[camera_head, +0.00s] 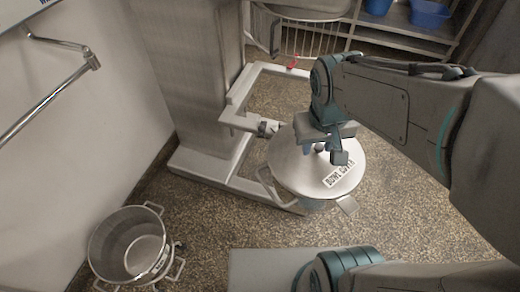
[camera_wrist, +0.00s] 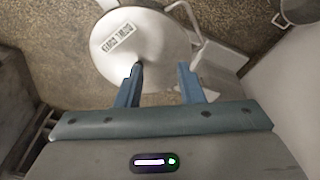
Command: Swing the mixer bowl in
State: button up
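The mixer bowl (camera_head: 312,204) stands at the mixer's lower frame, mostly hidden under a round pale lid (camera_head: 290,170) labelled as a bowl cover. The lid also fills the top of the wrist view (camera_wrist: 110,62). A bracket arm (camera_head: 240,122) reaches from the mixer column (camera_head: 192,80) toward the bowl, and a bar handle (camera_head: 268,186) sticks out at its left. My gripper (camera_head: 322,152) is over the lid's middle, with its fingers apart in the wrist view (camera_wrist: 160,74). A small dark knob seems to be by one fingertip; contact is unclear.
A steel pot (camera_head: 103,242) stands on the speckled floor at lower left, near the wall with its rail (camera_head: 45,103). A wire guard (camera_head: 308,40) hangs at the top. Blue bins (camera_head: 430,14) sit on a shelf at upper right. Floor right of the bowl is clear.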

jog(key=w+a+f+n+b, duration=0.1)
jog(key=w+a+f+b, duration=0.1)
jog(key=f, duration=0.3)
jog(key=w+a+f+n+b, duration=0.1)
jog(key=w+a+f+b, duration=0.1)
jog(key=f+b, duration=0.15)
jog(key=n+g+h+b, duration=0.1)
jog(key=n+b, duration=0.2)
jog(key=b, duration=0.2)
send_near(268, 189)
jog(key=f+b, duration=0.1)
jog(key=f, duration=0.1)
jog(key=f+b, duration=0.1)
jog(key=f, duration=0.2)
jog(key=d+f+b, duration=0.1)
jog(key=f, duration=0.1)
jog(key=shift+w+f+b, duration=0.3)
jog(key=shift+f, duration=0.1)
jog(key=shift+c, duration=0.2)
grip_shut()
